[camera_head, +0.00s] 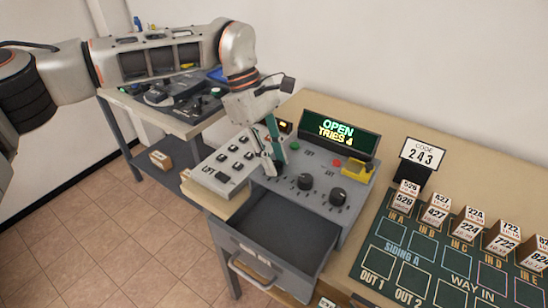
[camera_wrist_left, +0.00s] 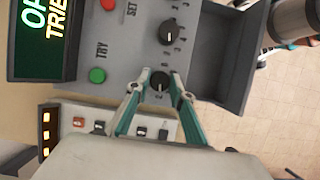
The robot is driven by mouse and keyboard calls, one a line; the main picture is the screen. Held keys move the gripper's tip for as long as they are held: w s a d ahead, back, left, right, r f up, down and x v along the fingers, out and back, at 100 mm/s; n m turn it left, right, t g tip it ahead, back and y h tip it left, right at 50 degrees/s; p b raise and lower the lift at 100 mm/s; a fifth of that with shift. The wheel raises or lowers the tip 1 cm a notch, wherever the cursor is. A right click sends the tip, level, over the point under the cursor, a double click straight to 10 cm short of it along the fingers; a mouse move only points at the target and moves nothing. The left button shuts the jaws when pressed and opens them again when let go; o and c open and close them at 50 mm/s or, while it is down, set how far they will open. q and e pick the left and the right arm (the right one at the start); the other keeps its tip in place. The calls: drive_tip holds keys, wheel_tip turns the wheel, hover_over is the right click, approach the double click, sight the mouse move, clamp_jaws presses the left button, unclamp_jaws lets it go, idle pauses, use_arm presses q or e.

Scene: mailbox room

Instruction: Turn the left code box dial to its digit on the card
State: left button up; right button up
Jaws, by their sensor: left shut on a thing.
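The grey code box (camera_head: 325,167) has a row of black dials. My left gripper (camera_head: 273,168) comes down on the left dial and mostly hides it in the head view. In the left wrist view, the left dial (camera_wrist_left: 160,82) sits between the fingertips of my left gripper (camera_wrist_left: 160,84), which is shut on it. The digit it points to is not readable. The middle dial (camera_head: 305,181) and right dial (camera_head: 338,195) are free. The code card (camera_head: 421,154) reads 243. The display (camera_head: 339,134) reads "OPEN TRIES 4". My right gripper is not in view.
The box's drawer (camera_head: 257,257) stands open and looks empty. A grey switch panel (camera_head: 230,163) lies left of the dials. A green TRY button (camera_wrist_left: 97,75) is near the left dial. A dark sorting board (camera_head: 455,262) with several labelled blocks lies at the right.

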use_arm(q)
drive_tip(key=o, duration=1.1)
drive_tip(key=v, duration=1.2)
